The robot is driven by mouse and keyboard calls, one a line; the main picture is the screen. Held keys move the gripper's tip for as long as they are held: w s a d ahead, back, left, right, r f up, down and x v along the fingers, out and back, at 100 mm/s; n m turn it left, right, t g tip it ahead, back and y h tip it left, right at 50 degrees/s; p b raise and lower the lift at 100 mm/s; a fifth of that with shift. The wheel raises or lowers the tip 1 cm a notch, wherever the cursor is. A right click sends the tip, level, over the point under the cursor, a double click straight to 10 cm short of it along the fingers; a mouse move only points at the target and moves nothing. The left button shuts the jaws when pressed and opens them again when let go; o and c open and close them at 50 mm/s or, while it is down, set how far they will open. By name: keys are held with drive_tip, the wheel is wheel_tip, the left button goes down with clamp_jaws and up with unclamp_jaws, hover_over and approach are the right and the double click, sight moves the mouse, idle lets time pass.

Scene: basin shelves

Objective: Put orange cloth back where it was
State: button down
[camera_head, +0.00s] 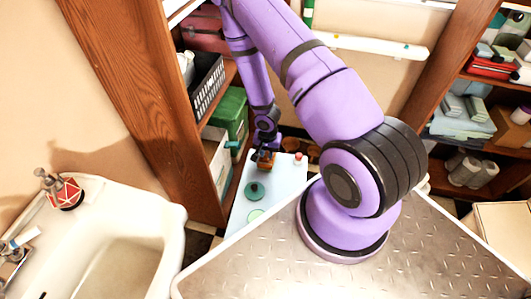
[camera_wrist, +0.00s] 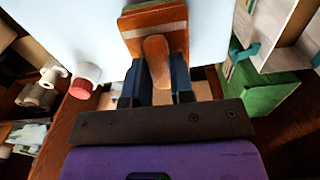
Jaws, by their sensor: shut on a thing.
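My gripper (camera_head: 266,149) reaches down over a pale blue-white top (camera_head: 282,178) beyond the metal deck. In the wrist view my gripper (camera_wrist: 160,88) has its dark fingers shut on an orange-brown thing (camera_wrist: 155,18). This thing has a pale stripe across it and a rounded tan part between the fingers. It is the only orange thing I see at the gripper, and its cloth texture is not clear. It shows small in the head view (camera_head: 264,160), just above or on the pale top; I cannot tell whether it touches.
A dark green round object (camera_head: 254,190) and a red-capped white item (camera_head: 298,157) stand on the pale top. A green box (camera_head: 228,115) and a black-and-white basket (camera_head: 208,88) sit on the left shelf. A white basin (camera_head: 120,255) is at left, full shelves (camera_head: 490,150) at right.

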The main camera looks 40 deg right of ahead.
drive_tip(key=shift+f, duration=0.25)
drive_tip(key=c, duration=1)
unclamp_jaws()
drive_tip(key=shift+f, duration=0.1)
